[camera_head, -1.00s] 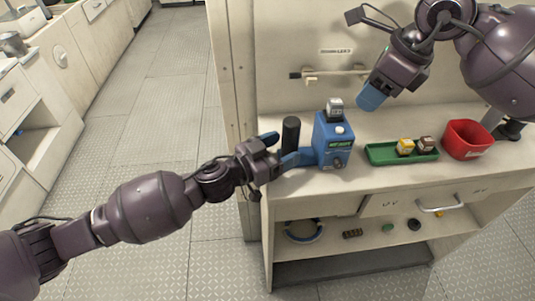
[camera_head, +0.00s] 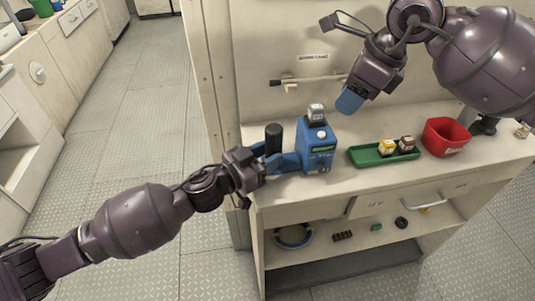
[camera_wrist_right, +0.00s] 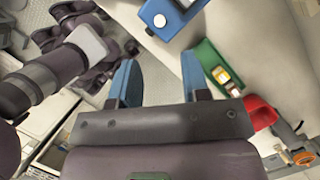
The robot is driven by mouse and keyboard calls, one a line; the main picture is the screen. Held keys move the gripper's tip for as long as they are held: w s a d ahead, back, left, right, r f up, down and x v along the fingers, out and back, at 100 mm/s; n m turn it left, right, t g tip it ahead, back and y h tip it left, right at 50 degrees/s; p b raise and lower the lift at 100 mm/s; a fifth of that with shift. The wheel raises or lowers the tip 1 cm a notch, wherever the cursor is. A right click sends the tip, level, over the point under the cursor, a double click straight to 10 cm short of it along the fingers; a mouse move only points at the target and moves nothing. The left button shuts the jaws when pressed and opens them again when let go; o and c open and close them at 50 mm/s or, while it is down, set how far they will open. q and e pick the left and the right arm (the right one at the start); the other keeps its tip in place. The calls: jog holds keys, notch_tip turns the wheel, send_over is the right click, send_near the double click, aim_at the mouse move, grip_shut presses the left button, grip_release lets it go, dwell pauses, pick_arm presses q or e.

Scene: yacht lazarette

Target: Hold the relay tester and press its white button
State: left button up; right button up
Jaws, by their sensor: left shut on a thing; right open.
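The relay tester (camera_head: 320,158) is a blue box standing upright on the bench, with a grey-and-clear relay (camera_head: 316,113) on top. Its white button (camera_head: 321,134) is on the upper face and also shows in the right wrist view (camera_wrist_right: 160,20). A black upright grip (camera_head: 273,138) is at the tester's left side. My left gripper (camera_head: 275,160) is shut around this grip, its blue fingers low on it; the exact contact is partly hidden. My right gripper (camera_head: 350,101) is open and empty, above and to the right of the tester; its two fingers (camera_wrist_right: 160,82) are apart.
A green tray (camera_head: 365,158) with a yellow and a brown relay lies right of the tester. A red bin (camera_head: 445,137) stands beyond it. A shelf below (camera_head: 355,245) holds small parts. A rail (camera_head: 300,83) is on the wall behind.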

jog(key=shift+c, duration=0.4)
grip_shut()
dwell(1.2)
